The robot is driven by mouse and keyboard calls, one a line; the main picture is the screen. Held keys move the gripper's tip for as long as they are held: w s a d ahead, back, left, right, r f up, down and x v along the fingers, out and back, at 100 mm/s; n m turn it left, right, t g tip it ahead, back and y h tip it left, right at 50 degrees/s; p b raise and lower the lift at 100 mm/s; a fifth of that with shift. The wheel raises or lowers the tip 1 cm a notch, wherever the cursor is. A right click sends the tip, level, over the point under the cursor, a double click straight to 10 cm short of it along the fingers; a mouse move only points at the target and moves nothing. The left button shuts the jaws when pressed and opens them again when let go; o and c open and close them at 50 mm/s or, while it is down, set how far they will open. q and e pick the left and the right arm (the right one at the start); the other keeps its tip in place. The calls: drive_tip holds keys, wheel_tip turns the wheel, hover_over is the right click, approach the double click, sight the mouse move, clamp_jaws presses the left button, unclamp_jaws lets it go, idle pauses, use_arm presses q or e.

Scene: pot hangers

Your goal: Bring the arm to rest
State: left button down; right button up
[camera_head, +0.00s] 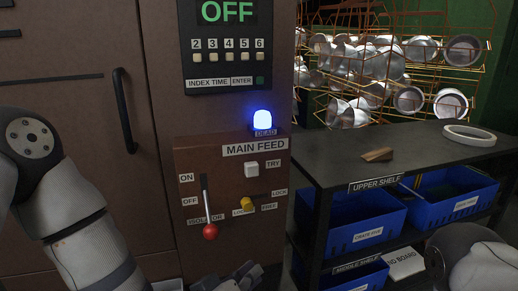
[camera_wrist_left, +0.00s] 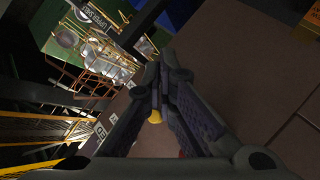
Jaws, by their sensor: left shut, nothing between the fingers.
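My left arm comes in from the left in the head view. My left gripper (camera_head: 232,280) shows only in part at the bottom edge, below the switch panel. In the left wrist view the same gripper (camera_wrist_left: 157,82) has its fingers together, with nothing held. A yellow knob (camera_wrist_left: 155,116) shows behind the fingers there. The isolator lever (camera_head: 210,231) has a red ball end and points down; the gripper is apart from it, below and to the right. The yellow lock knob (camera_head: 246,202) sits right of the lever. Part of my right arm shows at lower right; its gripper is out of view.
The brown cabinet has a black handle (camera_head: 124,110), an OFF display (camera_head: 222,12) and a lit blue lamp (camera_head: 263,123). At right, a dark shelf unit (camera_head: 330,160) carries a wooden wedge (camera_head: 377,155), a white ring (camera_head: 469,136) and blue crates (camera_head: 365,219) below. Pots hang on wire racks behind.

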use_arm(q)
drive_tip(key=s+a+f+m+g+y, duration=0.15)
drive_tip(key=s+a+f+g, duration=0.4)
drive_tip(key=s+f, duration=0.65)
drive_tip(key=s+a+f+g+y, duration=0.1)
drive_tip(key=s+a+f+g, duration=0.1)
drive_tip(key=s, duration=0.7)
drive_tip(key=s+a+f+g+y, duration=0.2)
drive_tip(key=s+a+f+g, duration=0.1)
drive_tip(key=s+a, duration=0.4)
drive_tip(key=s+a+f+m+g+y, duration=0.1)
drive_tip(key=s+a+f+g+y, duration=0.1)
drive_tip(key=s, duration=0.8)
drive_tip(key=a+f+g, duration=0.1)
drive_tip(key=a+g, duration=0.1)
drive_tip(key=a, duration=0.1)
drive_tip(key=shift+s+a+p, duration=0.25)
drive_tip(key=shift+s+p, duration=0.05)
drive_tip(key=shift+p, duration=0.05)
drive_tip(key=shift+f, duration=0.1)
